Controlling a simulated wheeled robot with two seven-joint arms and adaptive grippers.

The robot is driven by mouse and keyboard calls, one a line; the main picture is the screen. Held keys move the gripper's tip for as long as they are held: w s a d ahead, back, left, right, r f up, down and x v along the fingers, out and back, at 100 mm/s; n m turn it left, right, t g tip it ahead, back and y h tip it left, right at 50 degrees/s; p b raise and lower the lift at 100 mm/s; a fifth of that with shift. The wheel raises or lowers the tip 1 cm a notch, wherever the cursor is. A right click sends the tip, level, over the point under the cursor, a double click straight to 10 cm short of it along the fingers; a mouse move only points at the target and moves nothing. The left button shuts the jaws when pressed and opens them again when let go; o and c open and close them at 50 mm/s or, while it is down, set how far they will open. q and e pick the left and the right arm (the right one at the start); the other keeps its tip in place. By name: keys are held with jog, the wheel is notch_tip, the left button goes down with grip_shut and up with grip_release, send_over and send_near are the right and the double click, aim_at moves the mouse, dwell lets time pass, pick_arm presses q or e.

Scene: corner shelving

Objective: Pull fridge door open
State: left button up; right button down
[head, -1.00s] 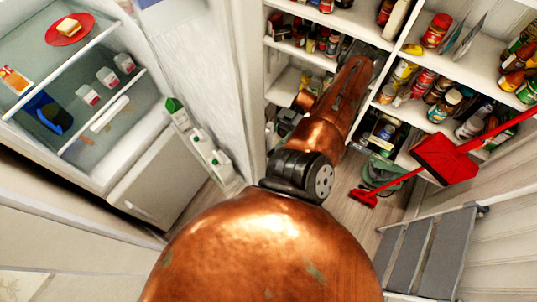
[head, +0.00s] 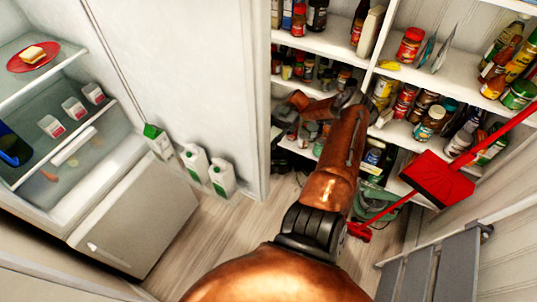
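The fridge (head: 70,215) stands at the left with its lit inside showing. Its door (head: 195,75) is open, swung out to the right, inner face toward me. A green-topped carton (head: 158,140) and two white bottles (head: 222,177) stand low on the door. One copper arm of mine, seemingly the right, reaches from the bottom centre to right of the door's outer edge. Its far end, with the gripper (head: 285,117), is small and dark against the shelves. I cannot tell if its fingers are open or touch anything. My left gripper is not in view.
Shelves of jars and bottles (head: 410,45) fill the back right. A red dustpan (head: 437,178) with a long handle and a grey step ladder (head: 435,275) stand at the right. Wooden floor (head: 215,235) is clear between the fridge and my arm.

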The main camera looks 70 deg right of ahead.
jog(key=shift+s+d+f, duration=0.1)
jog(key=shift+d+f, duration=0.05)
jog(key=shift+d, duration=0.1)
jog(key=c, duration=2)
grip_release()
jog(key=shift+s, duration=0.1)
jog(key=shift+c, duration=0.2)
jog(key=shift+o, duration=1)
notch_tip(320, 180, up, 10)
jog(key=shift+c, duration=0.3)
